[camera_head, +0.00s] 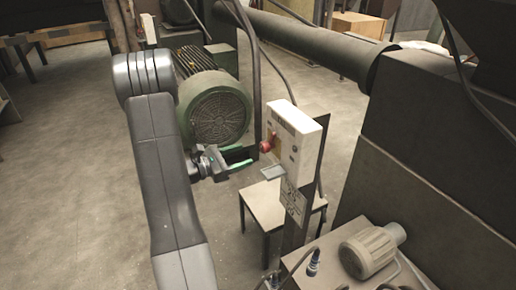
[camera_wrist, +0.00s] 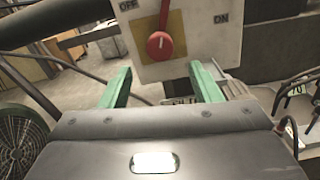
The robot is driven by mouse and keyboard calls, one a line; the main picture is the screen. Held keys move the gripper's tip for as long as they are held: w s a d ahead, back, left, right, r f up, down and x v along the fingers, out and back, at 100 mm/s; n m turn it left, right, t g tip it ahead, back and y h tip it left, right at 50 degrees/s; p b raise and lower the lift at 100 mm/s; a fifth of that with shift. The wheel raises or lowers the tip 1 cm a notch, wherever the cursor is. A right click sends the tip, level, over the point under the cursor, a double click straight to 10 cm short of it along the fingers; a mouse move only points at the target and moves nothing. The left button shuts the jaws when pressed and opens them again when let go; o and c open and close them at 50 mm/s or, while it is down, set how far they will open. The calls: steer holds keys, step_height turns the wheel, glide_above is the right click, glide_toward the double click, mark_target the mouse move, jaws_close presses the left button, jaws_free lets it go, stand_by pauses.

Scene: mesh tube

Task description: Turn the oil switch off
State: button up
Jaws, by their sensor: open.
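The oil switch is a white box (camera_head: 308,137) on a dark post, with a red knob (camera_head: 266,146) on its front. In the wrist view the box (camera_wrist: 205,38) shows OFF at upper left and ON at upper right. The red knob (camera_wrist: 160,46) sits on a yellow plate, its narrow part pointing up and leaning slightly right, between the labels. My gripper (camera_head: 243,160) is just left of the knob in the head view. In the wrist view my gripper (camera_wrist: 160,68) has its green fingers apart, below and either side of the knob, with nothing between them.
A green motor (camera_head: 217,112) stands behind my arm. A small table (camera_head: 265,205) is below the box, and a grey machine (camera_head: 425,150) fills the right side. A small motor (camera_head: 370,250) sits at the lower right. Cables hang near the box. Open floor lies left.

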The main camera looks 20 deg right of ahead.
mark_target(261, 149)
steer(key=d, duration=0.4)
steer(key=d+p, duration=0.1)
steer(key=d, duration=0.1)
steer(key=shift+w+d, duration=0.3)
steer(key=shift+d, duration=0.05)
steer(key=c, duration=1)
